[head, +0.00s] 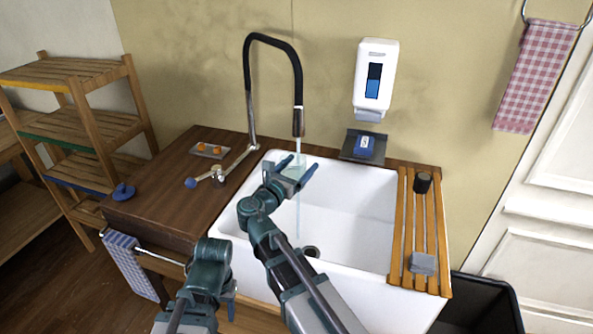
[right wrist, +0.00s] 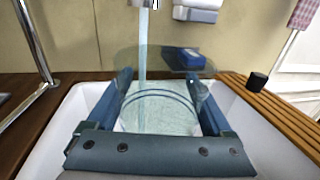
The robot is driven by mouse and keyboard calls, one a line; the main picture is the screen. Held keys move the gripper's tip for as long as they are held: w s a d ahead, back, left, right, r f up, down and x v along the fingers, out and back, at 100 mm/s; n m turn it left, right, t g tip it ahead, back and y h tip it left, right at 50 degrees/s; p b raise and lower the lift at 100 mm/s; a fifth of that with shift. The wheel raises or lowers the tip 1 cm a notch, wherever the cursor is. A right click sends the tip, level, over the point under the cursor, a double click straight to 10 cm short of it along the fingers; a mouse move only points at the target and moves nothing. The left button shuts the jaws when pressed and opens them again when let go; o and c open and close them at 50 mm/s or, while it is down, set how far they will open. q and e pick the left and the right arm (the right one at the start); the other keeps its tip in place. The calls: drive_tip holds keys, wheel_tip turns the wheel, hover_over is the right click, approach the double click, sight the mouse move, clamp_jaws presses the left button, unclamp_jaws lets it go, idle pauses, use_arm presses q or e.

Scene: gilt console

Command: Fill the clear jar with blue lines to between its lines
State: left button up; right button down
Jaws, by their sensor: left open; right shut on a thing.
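The clear jar (right wrist: 160,75) is held by my right gripper (head: 296,171) over the white sink, under the tap's running stream (right wrist: 143,45). My right gripper is shut on it, one finger on each side in the right wrist view. Two blue lines curve across the jar's wall. Pale water shows inside near and below them; its exact level against the lines is hard to tell. The jar is faint in the head view (head: 297,165). The black tap (head: 271,42) arches above. My left gripper (head: 214,252) is low at the counter's front, open, its fingertips not clearly visible.
The tap lever (head: 205,179) with a blue end is left of the sink (head: 350,200). A slatted wooden rack (head: 408,215) spans the sink's right side, bearing a black cup (head: 423,182) and a grey block (head: 423,263). A soap dispenser (head: 376,75) hangs behind.

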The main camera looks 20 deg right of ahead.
drive_tip(key=shift+w+d, duration=0.1)
drive_tip(key=shift+w, duration=0.05)
drive_tip(key=w+d, duration=0.3)
drive_tip(key=w, duration=0.3)
drive_tip(key=shift+w+d, duration=0.15)
drive_tip(key=shift+w, duration=0.05)
idle(0.4)
idle(6.7)
